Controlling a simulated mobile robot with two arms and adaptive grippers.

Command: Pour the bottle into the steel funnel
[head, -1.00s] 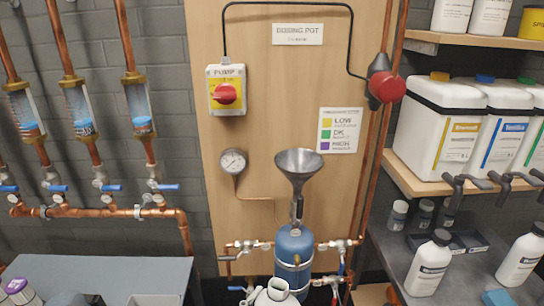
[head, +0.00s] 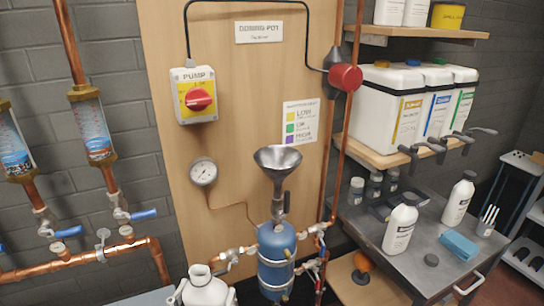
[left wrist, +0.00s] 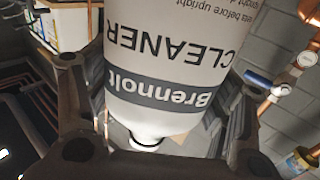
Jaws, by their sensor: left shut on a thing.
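The steel funnel (head: 278,160) stands mouth up on top of a blue pot (head: 276,260), in front of a wooden panel. A white bottle (head: 205,292) with an open neck shows at the bottom edge of the head view, lower than the funnel and to its left. Its lower part is cut off. My left gripper (left wrist: 160,115) is shut around this bottle. In the left wrist view the bottle (left wrist: 165,65) fills the middle, its "Brennolt CLEANER" label upside down, with dark fingers on both sides. My right gripper is not in view.
Copper pipes with valves run left and right of the pot. A grey bench (head: 385,235) at right holds white bottles (head: 400,229) and a blue cloth (head: 459,246).

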